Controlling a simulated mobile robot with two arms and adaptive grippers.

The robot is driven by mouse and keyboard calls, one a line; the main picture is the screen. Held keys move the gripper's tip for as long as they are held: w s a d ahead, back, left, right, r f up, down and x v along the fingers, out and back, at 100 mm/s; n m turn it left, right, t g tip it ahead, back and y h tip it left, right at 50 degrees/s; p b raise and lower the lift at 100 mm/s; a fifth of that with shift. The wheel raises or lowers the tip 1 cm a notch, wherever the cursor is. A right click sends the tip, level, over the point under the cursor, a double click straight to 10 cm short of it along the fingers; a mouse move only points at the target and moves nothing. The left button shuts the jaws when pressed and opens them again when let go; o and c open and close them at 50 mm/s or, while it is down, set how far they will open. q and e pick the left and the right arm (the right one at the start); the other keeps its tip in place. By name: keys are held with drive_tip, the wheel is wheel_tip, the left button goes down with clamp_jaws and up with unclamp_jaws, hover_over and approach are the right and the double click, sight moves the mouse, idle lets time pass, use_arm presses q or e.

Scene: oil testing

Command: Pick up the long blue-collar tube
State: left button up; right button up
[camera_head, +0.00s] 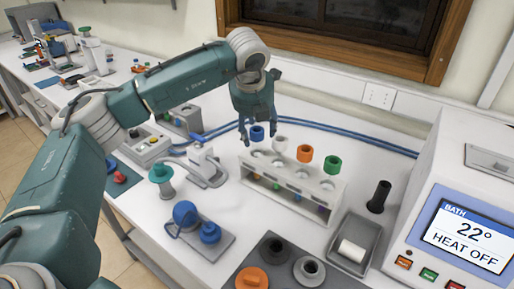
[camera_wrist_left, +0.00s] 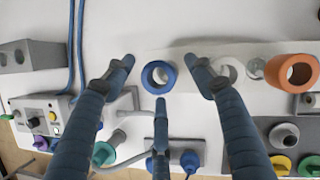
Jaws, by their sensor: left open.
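The blue-collar tube (camera_head: 257,133) stands upright at the left end of a white rack (camera_head: 290,189), with white, orange and green collars to its right. In the left wrist view the blue collar (camera_wrist_left: 158,76) shows from above as an open ring. My left gripper (camera_head: 257,124) is open, pointing down over this tube. In the wrist view its fingers (camera_wrist_left: 160,82) spread on both sides of the collar, with a third finger below it; I see no contact. The lower part of the tube is hidden by the rack. My right gripper is not in view.
The white (camera_head: 281,144), orange (camera_head: 304,153) and green (camera_head: 332,163) collars stand close by in the rack. A bath unit (camera_head: 450,190) is at the right, with a black cylinder (camera_head: 379,197) before it. Blue hoses (camera_head: 340,137) run behind the rack.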

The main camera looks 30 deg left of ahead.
use_arm(q)
drive_tip(key=shift+x, duration=0.95)
drive_tip(key=shift+r, duration=0.1)
drive_tip(key=shift+c, duration=0.5)
clamp_jaws()
drive_tip(key=shift+r, duration=0.15)
wheel_tip(320, 180, up, 20)
drive_tip(key=b, duration=0.2)
drive_tip(key=shift+b, duration=0.35)
drive_tip(key=shift+f, duration=0.2)
